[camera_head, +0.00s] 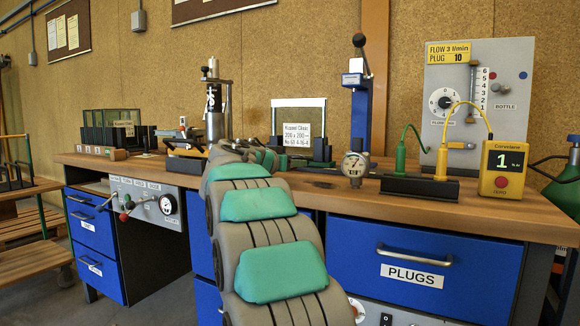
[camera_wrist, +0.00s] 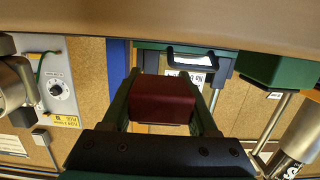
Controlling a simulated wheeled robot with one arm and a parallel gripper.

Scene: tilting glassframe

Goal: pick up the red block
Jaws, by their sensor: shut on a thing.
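A dark red block (camera_wrist: 163,100) shows in the middle of the wrist view. My gripper (camera_wrist: 162,98) is shut on it, with a dark green finger on each side. In the head view my grey and green arm reaches over the wooden bench and hides the block and the gripper's fingertips. I cannot tell for sure whether the block touches anything beneath it.
The wooden bench (camera_head: 455,208) carries a labelled glass frame (camera_head: 299,118), a dial gauge (camera_head: 354,166) under a blue stand, and a yellow meter (camera_head: 502,168). A silver cylinder device (camera_head: 213,105) and dark racks (camera_head: 105,128) stand left. Blue drawers (camera_head: 400,265) are below.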

